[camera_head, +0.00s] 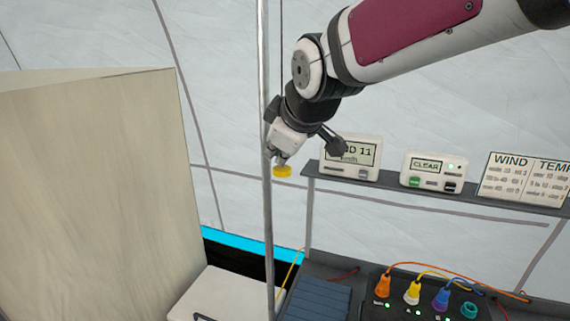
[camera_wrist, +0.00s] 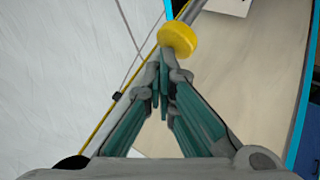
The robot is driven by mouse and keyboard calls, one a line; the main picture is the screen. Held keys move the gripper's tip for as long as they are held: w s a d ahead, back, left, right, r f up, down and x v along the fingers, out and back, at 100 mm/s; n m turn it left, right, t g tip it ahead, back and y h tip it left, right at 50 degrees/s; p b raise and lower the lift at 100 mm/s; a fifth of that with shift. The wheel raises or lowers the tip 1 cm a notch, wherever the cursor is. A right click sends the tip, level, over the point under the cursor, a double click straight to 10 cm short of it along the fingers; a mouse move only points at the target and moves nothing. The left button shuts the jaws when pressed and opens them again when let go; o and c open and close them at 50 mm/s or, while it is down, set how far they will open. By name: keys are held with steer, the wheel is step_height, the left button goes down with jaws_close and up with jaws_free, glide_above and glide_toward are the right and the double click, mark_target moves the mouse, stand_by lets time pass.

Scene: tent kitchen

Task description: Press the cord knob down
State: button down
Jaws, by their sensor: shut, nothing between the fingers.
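A round yellow cord knob (camera_head: 283,171) shows just below my gripper in the head view. It also shows in the wrist view (camera_wrist: 177,39), beyond the fingertips. A thin yellow cord runs near it in the wrist view, along the tent wall. My gripper (camera_head: 278,160) is shut and empty, pointing downward. In the wrist view its fingertips (camera_wrist: 163,64) are together just short of the knob. I cannot tell whether they touch it.
A grey vertical pole (camera_head: 268,230) stands close to my gripper. A shelf (camera_head: 400,190) at right carries a wind display (camera_head: 350,158) and a CLEAR display (camera_head: 432,171). Below is a panel with coloured plugs (camera_head: 412,292). A large beige board (camera_head: 90,190) fills the left.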

mark_target(282, 169)
steer(key=shift+r+p, duration=1.05)
steer(key=shift+r, duration=1.95)
steer(key=shift+s+d, duration=0.15)
steer(key=shift+d, duration=0.2)
steer(key=s+d+f+m+g+h, duration=0.1)
steer(key=s+d+f+m, duration=0.2)
steer(key=s+d, duration=0.3)
steer(key=s+d+f+m+g+h, duration=0.1)
steer(key=s+d+f+m, duration=0.2)
steer(key=s, duration=0.9)
steer(key=s+d+f+m+g+h, duration=0.1)
steer(key=s+d+f+m, duration=0.3)
steer(key=s+d+m, duration=0.3)
steer(key=s+d, duration=0.2)
steer(key=d, duration=0.2)
steer(key=shift+s, duration=0.25)
